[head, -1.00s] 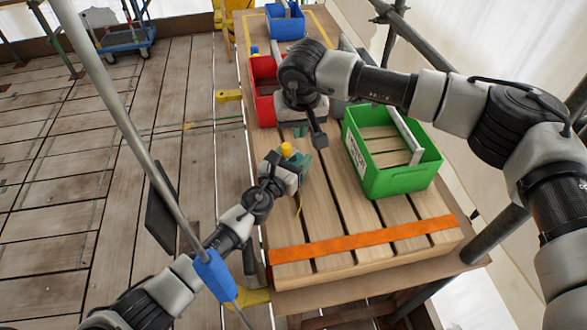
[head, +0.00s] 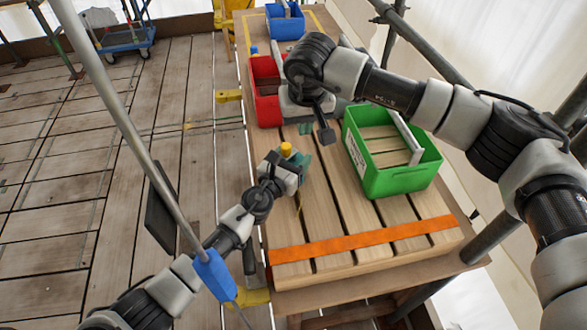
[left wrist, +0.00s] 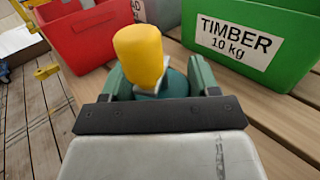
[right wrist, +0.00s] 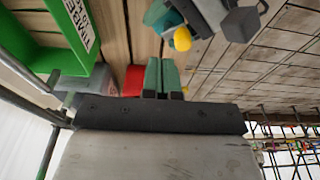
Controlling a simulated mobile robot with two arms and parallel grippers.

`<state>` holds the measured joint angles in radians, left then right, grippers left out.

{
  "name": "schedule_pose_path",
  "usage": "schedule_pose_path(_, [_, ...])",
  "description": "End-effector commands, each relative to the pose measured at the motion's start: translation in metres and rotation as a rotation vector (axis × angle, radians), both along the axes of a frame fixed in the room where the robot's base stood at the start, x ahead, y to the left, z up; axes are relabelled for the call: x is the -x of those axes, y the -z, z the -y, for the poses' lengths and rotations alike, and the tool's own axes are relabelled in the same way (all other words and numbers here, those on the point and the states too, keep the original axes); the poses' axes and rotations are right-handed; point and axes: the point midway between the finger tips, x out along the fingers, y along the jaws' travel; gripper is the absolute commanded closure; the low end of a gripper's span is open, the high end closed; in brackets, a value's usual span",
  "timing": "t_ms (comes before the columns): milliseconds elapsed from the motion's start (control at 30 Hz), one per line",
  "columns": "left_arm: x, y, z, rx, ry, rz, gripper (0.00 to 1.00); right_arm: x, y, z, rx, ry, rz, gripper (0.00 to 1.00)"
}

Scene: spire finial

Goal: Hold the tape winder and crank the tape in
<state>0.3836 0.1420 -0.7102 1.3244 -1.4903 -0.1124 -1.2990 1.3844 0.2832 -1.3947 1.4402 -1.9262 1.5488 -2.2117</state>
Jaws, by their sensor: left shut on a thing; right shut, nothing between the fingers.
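The tape winder has a teal body (left wrist: 172,85) and a yellow crank knob (left wrist: 138,55) on top. My left gripper (head: 299,164) is shut on the winder and holds it above the left part of the slatted pallet; its fingers flank the body in the left wrist view. The knob also shows in the head view (head: 286,149). A thin yellowish strip, perhaps the tape, hangs below it in the head view. My right gripper (right wrist: 161,77) is shut and empty, beyond the winder and apart from the knob. The crank arm is mostly hidden.
A green timber crate (head: 377,185) stands right of the winder, a red bin (head: 266,105) beyond it, and a blue bin (head: 286,27) at the far end. An orange strap (head: 365,240) crosses the pallet's near end. Scaffold poles run along both sides.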

Motion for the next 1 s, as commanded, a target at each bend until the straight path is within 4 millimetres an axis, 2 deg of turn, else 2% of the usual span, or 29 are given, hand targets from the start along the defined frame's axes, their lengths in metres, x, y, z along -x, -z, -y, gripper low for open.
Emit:
schedule_pose_path(200, [0.0,0.001,0.0,-0.001,0.0,-0.002,0.67,0.001,0.029,0.0,0.001,0.0,-0.004,1.0])
schedule_pose_path(400, [0.0,0.001,0.0,-0.001,0.0,-0.002,0.67,0.0,0.047,0.0,0.0,0.0,-0.001,1.0])
schedule_pose_path(567, [0.0,0.001,0.0,-0.001,0.0,-0.002,0.67,0.0,0.053,-0.001,-0.001,-0.001,-0.001,1.0])
schedule_pose_path(1000, [0.0,0.001,0.0,-0.001,0.0,-0.002,0.67,0.0,0.053,-0.001,-0.001,-0.001,0.0,1.0])
